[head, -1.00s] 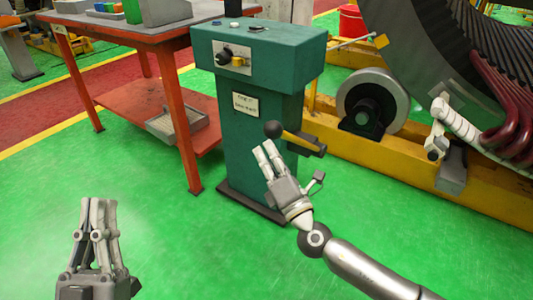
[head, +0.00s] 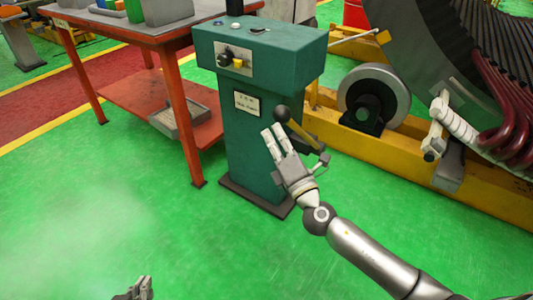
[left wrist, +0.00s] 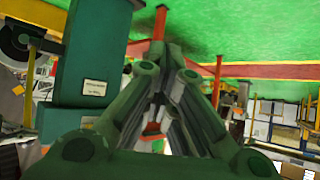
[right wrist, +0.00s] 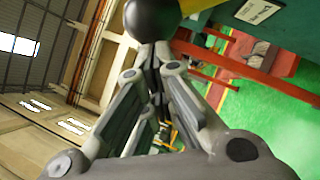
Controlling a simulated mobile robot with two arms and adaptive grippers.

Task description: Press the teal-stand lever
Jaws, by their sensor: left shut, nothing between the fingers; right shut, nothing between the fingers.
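The teal stand (head: 255,150) stands on the green floor in the middle of the head view. Its lever has a dark ball knob (head: 282,113) on a yellow rod (head: 301,131), which slopes up from a dark bracket on the stand's right side. My right gripper (head: 273,133) is shut and empty, with its fingertips just below and left of the knob. In the right wrist view the knob (right wrist: 152,18) is just beyond the closed tips; I cannot tell whether they touch. My left gripper (head: 144,282) is shut and empty, mostly cut off by the bottom edge.
An orange-red table (head: 188,120) with a lower shelf stands left of the teal stand. A yellow frame (head: 400,160) with a grey roller (head: 375,93) and the large stator (head: 425,45) are at the right. The green floor at the front left is clear.

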